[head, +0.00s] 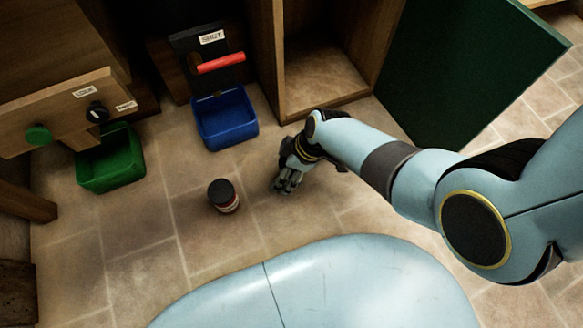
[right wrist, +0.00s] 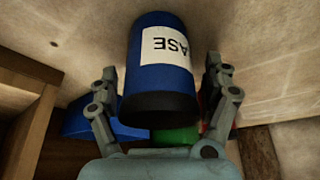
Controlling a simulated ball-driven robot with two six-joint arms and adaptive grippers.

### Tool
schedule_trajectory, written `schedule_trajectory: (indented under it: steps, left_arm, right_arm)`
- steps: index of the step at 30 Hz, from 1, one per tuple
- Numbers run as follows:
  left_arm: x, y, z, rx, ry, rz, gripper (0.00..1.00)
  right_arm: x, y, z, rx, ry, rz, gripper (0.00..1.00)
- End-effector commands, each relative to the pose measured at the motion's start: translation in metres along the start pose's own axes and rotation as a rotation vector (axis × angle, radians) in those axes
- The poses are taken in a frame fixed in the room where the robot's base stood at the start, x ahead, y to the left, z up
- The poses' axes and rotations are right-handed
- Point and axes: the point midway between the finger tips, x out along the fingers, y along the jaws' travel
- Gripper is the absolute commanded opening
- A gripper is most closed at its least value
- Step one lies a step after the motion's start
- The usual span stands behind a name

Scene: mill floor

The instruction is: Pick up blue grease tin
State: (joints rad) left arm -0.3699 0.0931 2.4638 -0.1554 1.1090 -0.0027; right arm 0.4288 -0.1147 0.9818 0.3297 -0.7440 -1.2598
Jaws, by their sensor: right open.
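The blue grease tin (right wrist: 160,66) shows in the right wrist view, with a white label reading "ASE" and a dark end towards the camera. My right gripper (right wrist: 161,72) is open, one finger on each side of the tin, with visible gaps to it. In the head view the right gripper (head: 284,184) is low over the tiled floor. I cannot make out the blue tin there; the hand may hide it. My left gripper is not in view.
A dark-lidded tin with a red band (head: 223,196) stands left of the right gripper. A blue bin (head: 229,132) and a green bin (head: 113,178) stand behind. An open wooden cabinet (head: 263,60) with a green door (head: 465,70) is at the back. Floor around the red-banded tin is clear.

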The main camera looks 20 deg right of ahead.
Motion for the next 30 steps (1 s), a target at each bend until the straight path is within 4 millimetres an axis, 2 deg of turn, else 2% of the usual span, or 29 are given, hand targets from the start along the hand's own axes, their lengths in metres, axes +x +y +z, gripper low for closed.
schedule_trajectory:
  steps: [3, 18, 20, 30]
  left_arm:
    - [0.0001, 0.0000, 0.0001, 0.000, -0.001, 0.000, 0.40]
    - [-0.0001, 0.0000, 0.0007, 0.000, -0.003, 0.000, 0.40]
    - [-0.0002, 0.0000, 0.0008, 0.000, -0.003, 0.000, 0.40]
    - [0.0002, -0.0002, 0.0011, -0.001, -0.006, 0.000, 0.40]
  right_arm:
    - [-0.0003, 0.0002, -0.0004, 0.000, 0.000, 0.000, 0.81]
    - [-0.0003, 0.0004, -0.0002, -0.001, 0.000, 0.001, 0.16]
    - [-0.0003, 0.0004, -0.0001, -0.001, 0.000, 0.001, 0.09]
    - [-0.0010, 0.0013, -0.0008, -0.001, 0.001, 0.003, 0.09]
